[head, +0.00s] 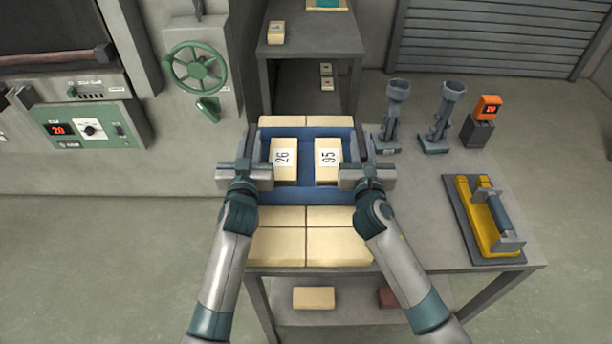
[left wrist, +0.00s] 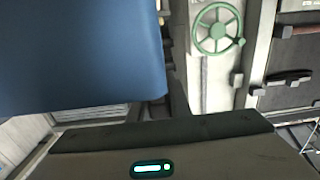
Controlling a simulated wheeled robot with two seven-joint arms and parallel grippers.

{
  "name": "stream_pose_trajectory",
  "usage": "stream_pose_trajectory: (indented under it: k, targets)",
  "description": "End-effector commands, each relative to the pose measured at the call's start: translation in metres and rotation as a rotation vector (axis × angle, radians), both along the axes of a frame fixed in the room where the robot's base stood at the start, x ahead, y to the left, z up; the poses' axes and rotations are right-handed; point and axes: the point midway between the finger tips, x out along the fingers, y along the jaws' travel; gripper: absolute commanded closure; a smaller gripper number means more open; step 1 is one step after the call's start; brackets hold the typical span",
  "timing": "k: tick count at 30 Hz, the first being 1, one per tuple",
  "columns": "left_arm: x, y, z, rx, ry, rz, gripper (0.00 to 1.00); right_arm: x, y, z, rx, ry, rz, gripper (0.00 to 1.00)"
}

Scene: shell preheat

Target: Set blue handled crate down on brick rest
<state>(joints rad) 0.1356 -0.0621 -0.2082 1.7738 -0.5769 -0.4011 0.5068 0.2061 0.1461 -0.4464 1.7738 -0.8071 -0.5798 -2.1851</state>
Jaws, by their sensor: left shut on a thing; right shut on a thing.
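The blue crate (head: 306,191) is in the middle of the head view, with two cream blocks in it, the block marked 26 (head: 284,173) and the block marked 95 (head: 328,174). It is over the brick rest (head: 337,245), a bed of cream bricks on the table; I cannot tell whether it touches the bricks. My left gripper (head: 252,172) is shut at the crate's left side and my right gripper (head: 363,173) at its right side. The handles are hidden by the grippers. In the left wrist view the crate's blue wall (left wrist: 80,55) fills the upper left.
On the table (head: 440,252), right of the bricks, are two grey stands (head: 393,115) (head: 442,118), an orange display (head: 488,107) and a yellow tool (head: 485,215) on a dark mat. A furnace panel (head: 90,136) and green handwheel (head: 196,67) are at left. A shelf (head: 308,45) stands behind.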

Motion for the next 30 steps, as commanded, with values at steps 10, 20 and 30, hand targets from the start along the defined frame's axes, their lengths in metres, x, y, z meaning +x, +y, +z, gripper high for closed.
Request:
stream_pose_trajectory:
  k: [10, 20, 30]
  targets:
    - [0.0, 0.0, -0.001, 0.0, 0.0, 0.0, 0.64, 0.0, 0.0, -0.001, 0.0, 0.0, 0.0, 0.64]
    - [-0.011, 0.0, -0.003, 0.0, 0.002, 0.0, 0.64, 0.0, 0.0, -0.001, 0.0, 0.0, 0.0, 0.64]
    - [-0.061, 0.0, -0.002, -0.002, 0.002, 0.0, 0.64, 0.0, 0.0, -0.001, 0.0, 0.0, 0.0, 0.64]
